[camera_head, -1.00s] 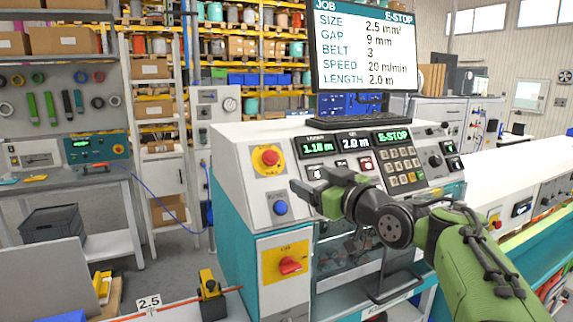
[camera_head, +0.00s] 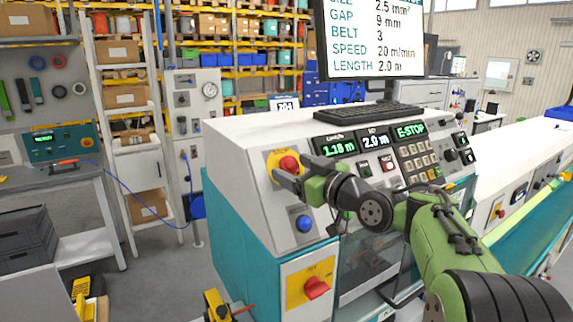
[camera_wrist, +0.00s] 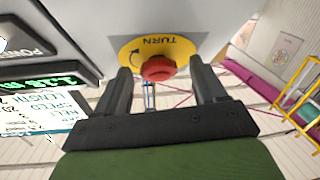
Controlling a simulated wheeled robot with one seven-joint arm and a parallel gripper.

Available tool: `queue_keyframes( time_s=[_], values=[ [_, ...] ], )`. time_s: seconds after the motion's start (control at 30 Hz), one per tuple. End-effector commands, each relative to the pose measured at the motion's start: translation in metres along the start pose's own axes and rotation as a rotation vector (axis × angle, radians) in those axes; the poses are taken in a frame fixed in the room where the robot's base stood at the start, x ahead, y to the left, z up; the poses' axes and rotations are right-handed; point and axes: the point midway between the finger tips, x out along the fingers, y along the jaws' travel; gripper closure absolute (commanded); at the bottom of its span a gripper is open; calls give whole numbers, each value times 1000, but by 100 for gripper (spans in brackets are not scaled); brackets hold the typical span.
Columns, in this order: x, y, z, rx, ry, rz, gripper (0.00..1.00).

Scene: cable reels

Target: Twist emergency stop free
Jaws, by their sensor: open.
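The emergency stop is a red mushroom button (camera_head: 288,164) on a yellow disc (camera_head: 272,163) at the upper left of the sloped machine panel. In the wrist view the red button (camera_wrist: 158,69) sits below the word TURN, between and just beyond the two dark fingertips. My gripper (camera_head: 287,178) is at the button in the head view, and its fingers cover the button's lower part. My gripper (camera_wrist: 162,83) is open with a finger on each side of the button. I cannot tell whether either finger touches it. The display (camera_head: 410,131) reads E-STOP.
A blue button (camera_head: 304,223) is below the stop, and a red rotary switch (camera_head: 317,288) on a yellow plate is lower on the front. A keypad (camera_head: 417,155) and more displays are to the right. A keyboard (camera_head: 368,114) lies on top of the machine.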

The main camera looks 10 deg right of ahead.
Motion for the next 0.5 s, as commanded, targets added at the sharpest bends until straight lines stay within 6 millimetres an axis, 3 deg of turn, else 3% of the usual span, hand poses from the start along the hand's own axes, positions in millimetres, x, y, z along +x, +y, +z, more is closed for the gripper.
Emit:
queue_keyframes(
  time_s=[0.17,0.5],
  values=[
    [0,0,1,1,-1,0,33],
    [0,0,1,1,-1,0,85]
  ],
)
